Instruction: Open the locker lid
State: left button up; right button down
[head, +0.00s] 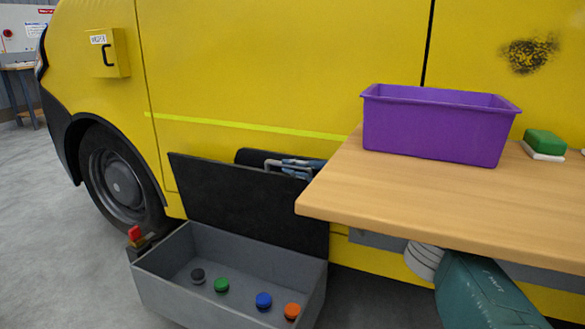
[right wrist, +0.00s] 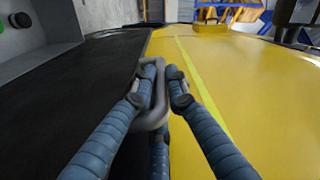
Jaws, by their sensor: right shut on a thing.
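The locker is a grey box (head: 150,282) on the floor beside the yellow van. Its black lid (head: 230,200) stands raised at the back, leaning toward the van, so the inside shows. My right gripper (head: 298,165) is behind the lid's top edge, partly hidden by the lid and the table. In the right wrist view its blue ribbed fingers (right wrist: 158,92) are shut on the grey bar handle (right wrist: 152,66) of the lid (right wrist: 85,100). My left gripper is not in view.
Black, green (head: 221,285), blue and orange (head: 291,311) round pieces lie in the locker. A red-topped piece (head: 135,233) is at its left corner. A wooden table (head: 420,200) with a purple bin (head: 435,130) and green-and-white block (head: 544,143) stands right. Floor at left is clear.

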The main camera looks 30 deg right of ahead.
jog(key=c, duration=1.8)
grip_release()
jog(key=shift+a, duration=0.15)
jog(key=shift+o, duration=0.2)
jog(key=shift+s, duration=0.1)
jog(key=shift+s+d, duration=0.3)
jog(key=shift+d, duration=0.1)
jog(key=v, duration=1.1)
jog(key=shift+s, duration=0.1)
